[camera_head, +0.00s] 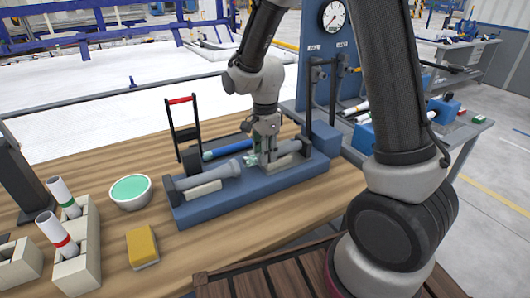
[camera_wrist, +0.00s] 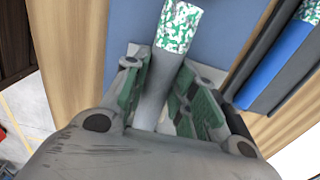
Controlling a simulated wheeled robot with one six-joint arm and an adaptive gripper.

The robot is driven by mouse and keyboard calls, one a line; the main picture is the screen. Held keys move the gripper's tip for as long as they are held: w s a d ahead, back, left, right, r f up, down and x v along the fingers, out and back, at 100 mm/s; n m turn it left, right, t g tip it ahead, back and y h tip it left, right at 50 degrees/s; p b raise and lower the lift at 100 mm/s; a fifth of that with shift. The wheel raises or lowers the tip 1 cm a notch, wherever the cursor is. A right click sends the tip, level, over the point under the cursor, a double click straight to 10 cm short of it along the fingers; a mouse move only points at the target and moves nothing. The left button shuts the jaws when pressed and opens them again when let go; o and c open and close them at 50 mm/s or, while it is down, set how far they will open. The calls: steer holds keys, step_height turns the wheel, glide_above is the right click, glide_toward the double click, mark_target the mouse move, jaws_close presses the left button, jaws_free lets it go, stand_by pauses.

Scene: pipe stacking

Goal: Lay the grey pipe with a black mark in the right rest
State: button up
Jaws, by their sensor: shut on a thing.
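My gripper (camera_head: 263,152) is low over the right half of the blue base (camera_head: 218,205). In the wrist view its green-padded jaws (camera_wrist: 163,95) are closed around a grey pipe (camera_wrist: 154,98). This pipe has a green-and-white speckled end (camera_wrist: 180,26); I see no black mark on it. Its grey part shows in the head view (camera_head: 288,147), right of the jaws, along the pale right rest (camera_head: 300,154). I cannot tell whether it touches the rest. Another grey pipe (camera_head: 212,174) lies at the left, by the pale left rest (camera_head: 203,190).
A green-filled bowl (camera_head: 130,191), a yellow sponge (camera_head: 142,246) and holders with upright marked tubes (camera_head: 78,265) stand at left. A gauge panel (camera_head: 312,85) rises behind.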

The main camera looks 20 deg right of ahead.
steer(key=shift+s+f, duration=0.1)
steer(key=shift+f, duration=0.1)
steer(key=o, duration=1.1)
steer(key=shift+f, duration=0.1)
steer(key=shift+r, duration=0.45)
step_height(320, 180, up, 11)
steer(key=shift+r, duration=0.2)
